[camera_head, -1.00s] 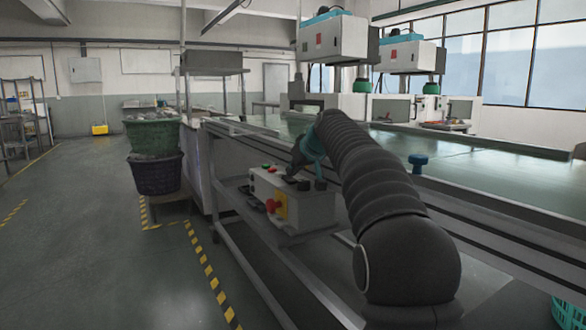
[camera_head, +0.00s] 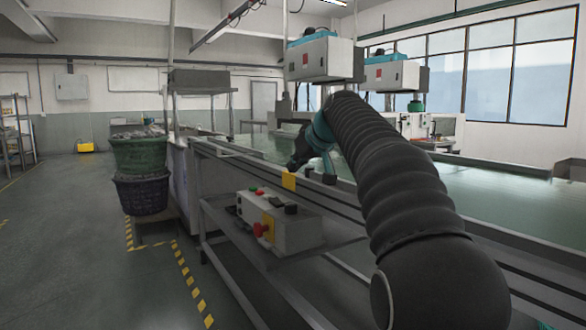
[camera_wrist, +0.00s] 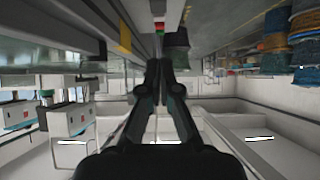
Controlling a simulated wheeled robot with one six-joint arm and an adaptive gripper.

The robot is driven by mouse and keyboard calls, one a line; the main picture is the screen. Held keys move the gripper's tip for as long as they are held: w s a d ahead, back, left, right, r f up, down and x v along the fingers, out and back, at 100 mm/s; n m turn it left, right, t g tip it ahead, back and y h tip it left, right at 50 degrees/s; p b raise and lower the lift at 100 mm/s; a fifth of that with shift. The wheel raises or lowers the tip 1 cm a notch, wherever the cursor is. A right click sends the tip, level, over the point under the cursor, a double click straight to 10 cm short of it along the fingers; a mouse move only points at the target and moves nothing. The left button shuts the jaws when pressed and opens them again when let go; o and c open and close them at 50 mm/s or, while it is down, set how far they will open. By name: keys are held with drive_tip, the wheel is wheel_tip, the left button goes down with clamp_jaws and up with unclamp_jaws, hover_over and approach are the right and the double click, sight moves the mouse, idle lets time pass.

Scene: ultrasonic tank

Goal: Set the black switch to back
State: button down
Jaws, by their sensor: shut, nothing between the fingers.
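A pale control box (camera_head: 295,232) sits on the shelf below the long table. Its top carries small dark parts; the black switch (camera_head: 277,202) seems to be one of them, but it is too small to tell which way it is set. My gripper (camera_head: 294,165) is shut and empty, above the box and apart from it, in front of the table's side rail. In the wrist view my gripper (camera_wrist: 159,65) points away from the camera with nothing between its fingers, and the black switch cannot be made out there.
The box also has a green button (camera_head: 252,189), a red button (camera_head: 260,192) and a red knob (camera_head: 260,229). The long table (camera_head: 470,195) runs along the right. A green basket (camera_head: 140,155) stands on a dark one at left.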

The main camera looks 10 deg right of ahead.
drive_tip(key=shift+w, duration=0.1)
drive_tip(key=shift+w+a+r, duration=0.1)
drive_tip(key=shift+w+r, duration=0.05)
drive_tip(key=shift+w, duration=0.4)
hover_over(278, 201)
drive_tip(key=f, duration=0.6)
drive_tip(key=shift+s+p, duration=0.2)
drive_tip(key=shift+p, duration=0.1)
wheel_tip(278, 201, down, 3)
drive_tip(key=shift+r+b, duration=0.2)
drive_tip(key=shift+b, duration=0.2)
drive_tip(key=shift+w+f, duration=0.15)
drive_tip(key=shift+f, duration=0.55)
